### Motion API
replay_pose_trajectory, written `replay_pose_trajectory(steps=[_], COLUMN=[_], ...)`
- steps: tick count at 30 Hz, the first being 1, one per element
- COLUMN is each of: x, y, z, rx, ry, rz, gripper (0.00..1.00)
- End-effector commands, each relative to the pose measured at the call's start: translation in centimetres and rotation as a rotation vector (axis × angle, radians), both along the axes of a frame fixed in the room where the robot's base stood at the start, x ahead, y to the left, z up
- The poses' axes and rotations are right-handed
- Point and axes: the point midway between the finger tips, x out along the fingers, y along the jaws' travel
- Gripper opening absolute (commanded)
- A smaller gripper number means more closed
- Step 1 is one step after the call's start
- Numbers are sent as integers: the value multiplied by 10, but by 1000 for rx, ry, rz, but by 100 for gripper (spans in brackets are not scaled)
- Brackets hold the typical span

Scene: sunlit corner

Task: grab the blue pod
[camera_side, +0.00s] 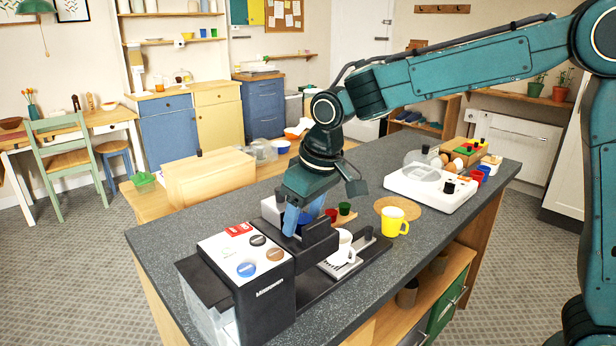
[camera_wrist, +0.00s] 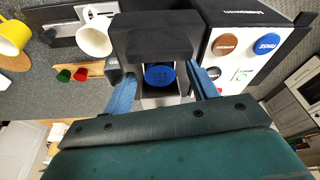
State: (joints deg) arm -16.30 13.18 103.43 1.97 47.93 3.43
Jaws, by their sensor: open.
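The blue pod (camera_wrist: 160,76) shows as a round blue top in the wrist view, sitting in a dark recess of the coffee machine (camera_wrist: 126,38). My gripper (camera_wrist: 162,88) is open, with one blue finger on each side of the pod and its recess. I cannot tell whether a finger touches the pod. In the side view my gripper (camera_side: 297,215) points down beside the black and white coffee machine (camera_side: 212,270); the pod is not clear there.
A red pod (camera_side: 331,214) and a green pod (camera_side: 344,208) sit on a small wooden holder. A white cup (camera_side: 343,246) stands on the drip tray. A yellow mug (camera_side: 393,222) stands to the right. Blue and brown buttons top the machine. A wooden box (camera_side: 208,178) stands behind.

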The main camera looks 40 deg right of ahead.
Motion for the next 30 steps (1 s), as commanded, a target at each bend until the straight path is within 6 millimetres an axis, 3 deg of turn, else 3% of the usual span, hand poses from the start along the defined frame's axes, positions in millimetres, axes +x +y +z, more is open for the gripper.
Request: replay_pose_trajectory(steps=[3,9,11,23,30], x=[0,0,0,0,1], y=[0,0,0,0,0], z=[0,0,0,4,23], rx=[0,0,0,0,1], ry=[0,0,0,-2,-4], rz=[0,0,0,0,0], gripper=[58,19,11,11,11])
